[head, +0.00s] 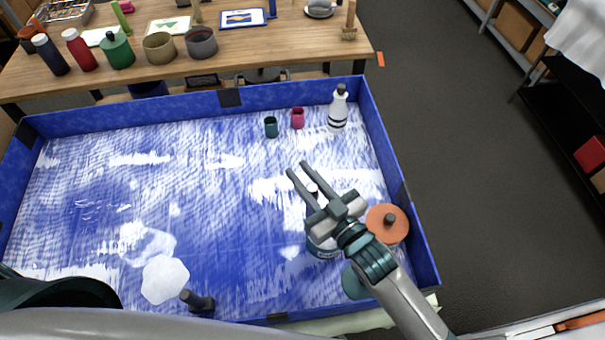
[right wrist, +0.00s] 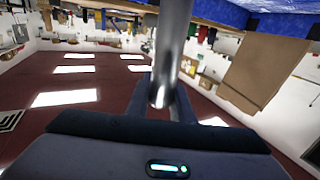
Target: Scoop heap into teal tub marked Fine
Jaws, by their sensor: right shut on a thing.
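My right gripper (head: 297,168) is over the right part of the blue tray (head: 230,97). In the right wrist view its fingers are shut on a shiny metal rod (right wrist: 172,60); its far end is out of that view. A tub with a teal band (head: 322,250) stands below the gripper, partly hidden by it; its marking is too small to read. A bright white faceted lump (head: 165,280), probably the heap, lies at the tray's front left. A paler white patch (head: 147,245) is just behind it. My left gripper is out of view.
A dark upright peg (head: 197,301) stands right of the lump. An orange disc with a knob (head: 387,224) and a teal disc (head: 354,283) flank the tub. Small teal (head: 271,127) and pink (head: 298,118) cups and a white bottle (head: 338,110) stand at the back. The tray's middle is clear.

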